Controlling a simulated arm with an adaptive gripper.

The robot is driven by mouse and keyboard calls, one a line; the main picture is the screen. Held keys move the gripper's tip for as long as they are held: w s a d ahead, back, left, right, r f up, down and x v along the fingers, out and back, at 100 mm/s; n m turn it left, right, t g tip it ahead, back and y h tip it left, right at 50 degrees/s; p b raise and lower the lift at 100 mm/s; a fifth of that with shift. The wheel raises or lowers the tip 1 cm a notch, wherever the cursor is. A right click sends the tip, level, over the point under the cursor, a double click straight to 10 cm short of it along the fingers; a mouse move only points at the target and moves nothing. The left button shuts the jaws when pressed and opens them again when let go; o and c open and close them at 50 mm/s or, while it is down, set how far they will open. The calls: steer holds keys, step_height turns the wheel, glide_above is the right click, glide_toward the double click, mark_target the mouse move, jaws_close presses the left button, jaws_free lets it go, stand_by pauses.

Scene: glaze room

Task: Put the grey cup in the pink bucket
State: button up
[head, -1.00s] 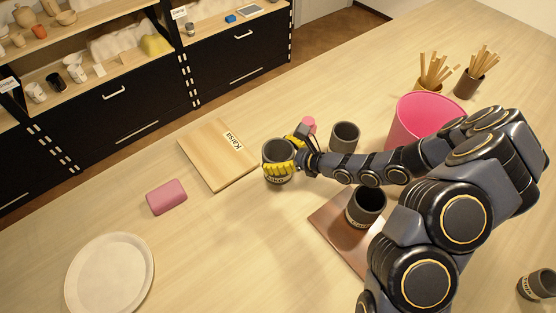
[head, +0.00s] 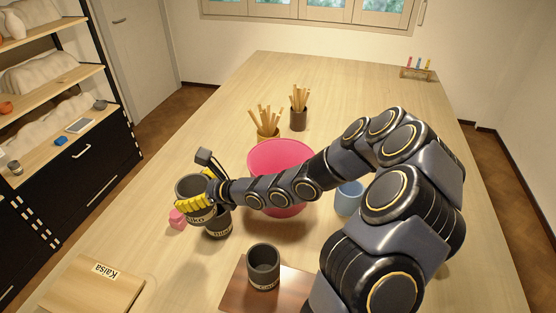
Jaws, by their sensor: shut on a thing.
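My gripper (head: 195,203), with yellow fingers, is closed around a dark grey cup (head: 193,185) at the left of the head view. The cup is upright and appears raised above the table; its label is partly covered by the fingers. The pink bucket (head: 268,156) stands to the right of the held cup, with my arm crossing in front of it. Its inside floor is hidden. A second dark grey labelled cup (head: 219,226) stands just below the held one in the picture, partly hidden by it. A third grey cup (head: 263,262) stands on a brown board (head: 299,284).
A blue cup (head: 348,197) stands right of the bucket. Two holders with wooden sticks (head: 267,132) (head: 298,118) stand behind it. A small pink object (head: 177,218) lies left of the second cup. A wooden board labelled Kaisa (head: 90,288) is at front left. The far table is mostly clear.

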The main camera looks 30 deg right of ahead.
steer(key=s+d+r+m+t+h, duration=0.1)
steer(key=d+r+m+h, duration=0.25)
steer(key=d, duration=0.65)
steer(key=s+d+r+m+t+h, duration=0.1)
steer(key=d+r+m+t+h, duration=0.25)
steer(key=d, duration=0.65)
steer(key=shift+m+g+h, duration=0.4)
steer(key=shift+g+h, duration=0.2)
steer(key=shift+g, duration=0.25)
steer(key=shift+w+d+f, duration=0.95)
steer(key=shift+w+f, duration=1.2)
steer(key=shift+w+d+f, duration=0.9)
steer(key=shift+w+f, duration=1.3)
steer(key=shift+w+d+f, duration=0.95)
steer(key=shift+w+f, duration=1.2)
steer(key=shift+f, duration=0.65)
steer(key=o, duration=1)
